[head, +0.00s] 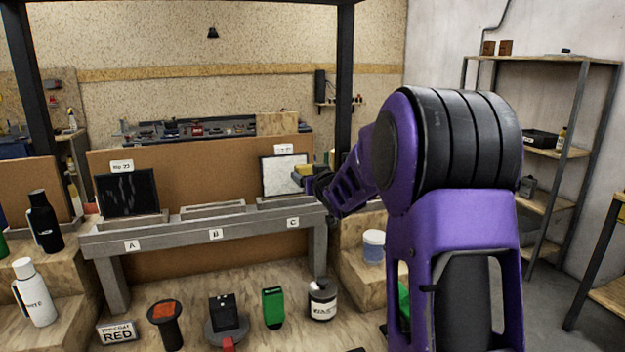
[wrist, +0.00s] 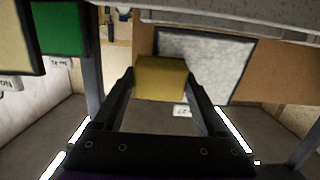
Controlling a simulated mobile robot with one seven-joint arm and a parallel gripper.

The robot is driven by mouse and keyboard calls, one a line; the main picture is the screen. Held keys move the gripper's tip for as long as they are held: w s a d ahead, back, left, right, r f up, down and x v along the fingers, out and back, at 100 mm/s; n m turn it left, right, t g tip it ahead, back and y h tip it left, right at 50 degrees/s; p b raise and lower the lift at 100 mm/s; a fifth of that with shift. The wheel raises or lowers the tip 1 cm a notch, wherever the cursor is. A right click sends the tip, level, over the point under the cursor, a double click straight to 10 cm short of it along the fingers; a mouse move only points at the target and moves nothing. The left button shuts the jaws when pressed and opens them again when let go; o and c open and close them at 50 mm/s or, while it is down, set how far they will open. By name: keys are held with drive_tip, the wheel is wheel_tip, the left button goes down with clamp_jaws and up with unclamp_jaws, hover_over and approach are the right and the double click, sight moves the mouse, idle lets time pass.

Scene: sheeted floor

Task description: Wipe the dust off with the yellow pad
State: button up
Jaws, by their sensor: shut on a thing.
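My gripper (head: 318,182) is shut on the yellow pad (head: 302,171), at the right edge of the pale, speckled panel (head: 280,174) above C. In the wrist view, the yellow pad (wrist: 161,82) sits between both fingers and overlaps one side of the grey-white panel (wrist: 208,62). I cannot tell whether pad and panel touch. The panel's surface looks covered in pale dust. A dark panel (head: 127,190) with faint grey streaks stands above A. The holder above B (head: 213,209) has no panel.
The grey rail (head: 185,232) carries labels A, B and C. Bottles (head: 45,222), a green object (head: 272,307), a labelled can (head: 322,299) and other items stand in front. A white tub (head: 373,246) sits on the right step. Shelves (head: 545,150) stand at right.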

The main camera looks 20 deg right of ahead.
sight(293, 167)
drive_tip(key=shift+a+b, duration=1)
drive_tip(key=shift+a, duration=0.7)
drive_tip(key=a+b, duration=0.2)
drive_tip(key=shift+a+f+b, duration=0.25)
drive_tip(key=shift+b, duration=0.1)
drive_tip(key=shift+a+b, duration=0.55)
drive_tip(key=shift+b, duration=0.05)
drive_tip(key=shift+a+r, duration=0.2)
drive_tip(key=shift+a+f+b, duration=0.15)
drive_tip(key=shift+a+b, duration=0.65)
drive_tip(key=shift+a, duration=1.15)
drive_tip(key=shift+r+p, duration=0.55)
drive_tip(key=shift+r, duration=0.65)
drive_tip(key=shift+w+d, duration=0.15)
drive_tip(key=shift+d, duration=1.1)
drive_tip(key=shift+d+r+p, duration=0.1)
drive_tip(key=shift+d+p, duration=0.25)
drive_tip(key=shift+d, duration=0.5)
drive_tip(key=shift+d+p, duration=1)
drive_tip(key=shift+p, duration=0.2)
drive_tip(key=shift+d+p, duration=0.75)
drive_tip(key=shift+d, duration=0.2)
drive_tip(key=shift+d+p, duration=1.6)
drive_tip(key=shift+d, duration=0.4)
